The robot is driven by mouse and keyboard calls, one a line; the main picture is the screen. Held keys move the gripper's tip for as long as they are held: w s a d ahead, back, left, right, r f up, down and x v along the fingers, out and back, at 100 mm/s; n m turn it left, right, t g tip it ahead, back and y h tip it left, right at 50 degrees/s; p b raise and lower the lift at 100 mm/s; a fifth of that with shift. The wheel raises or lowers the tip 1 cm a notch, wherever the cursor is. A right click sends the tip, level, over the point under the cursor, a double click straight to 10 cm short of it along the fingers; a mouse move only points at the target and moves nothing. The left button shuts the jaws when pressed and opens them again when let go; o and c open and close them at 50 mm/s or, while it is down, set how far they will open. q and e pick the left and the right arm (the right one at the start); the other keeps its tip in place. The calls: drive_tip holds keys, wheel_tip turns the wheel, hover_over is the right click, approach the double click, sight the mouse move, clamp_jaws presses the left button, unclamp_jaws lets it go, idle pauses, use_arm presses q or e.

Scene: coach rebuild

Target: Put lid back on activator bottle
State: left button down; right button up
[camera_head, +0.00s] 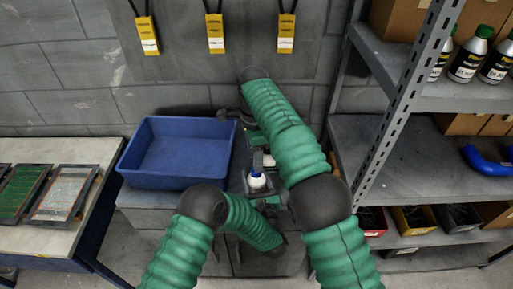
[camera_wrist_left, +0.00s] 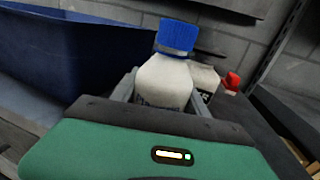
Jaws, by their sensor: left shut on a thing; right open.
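The activator bottle (camera_wrist_left: 165,82) is white, and my left gripper (camera_wrist_left: 165,103) is shut around its body in the left wrist view. The blue lid (camera_wrist_left: 177,36) sits on top of the bottle, roughly straight; I cannot tell whether it is screwed tight. In the head view the white bottle (camera_head: 257,181) stands upright on the grey bench, right of the blue bin, with blue at its top. My right gripper (camera_head: 252,136) is open behind the bottle, apart from the lid and partly hidden by my right forearm.
An empty blue bin (camera_head: 140,168) stands left of the bottle. A white carton (camera_wrist_left: 205,80) and a red-capped thing (camera_wrist_left: 231,80) are behind it. A metal shelf (camera_head: 385,130) with several bottles rises at right. A table (camera_head: 85,222) with panels is at left.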

drive_tip(key=n, duration=0.7)
drive_tip(key=shift+r, duration=0.15)
drive_tip(key=n, duration=0.3)
drive_tip(key=shift+n, duration=0.3)
drive_tip(key=n, duration=0.6)
drive_tip(key=shift+r, duration=0.25)
drive_tip(key=n, duration=0.3)
drive_tip(key=shift+r+n, duration=0.1)
drive_tip(key=shift+n, duration=0.3)
drive_tip(key=n, duration=0.6)
drive_tip(key=shift+r, duration=0.3)
drive_tip(key=n, duration=0.3)
drive_tip(key=shift+r+n, duration=0.15)
drive_tip(key=shift+n, duration=0.25)
drive_tip(key=n, duration=0.6)
drive_tip(key=shift+w+d+r, duration=0.15)
drive_tip(key=shift+r, duration=0.2)
drive_tip(key=n, duration=0.5)
drive_tip(key=shift+w+r+n, duration=0.1)
drive_tip(key=shift+r+n, duration=0.2)
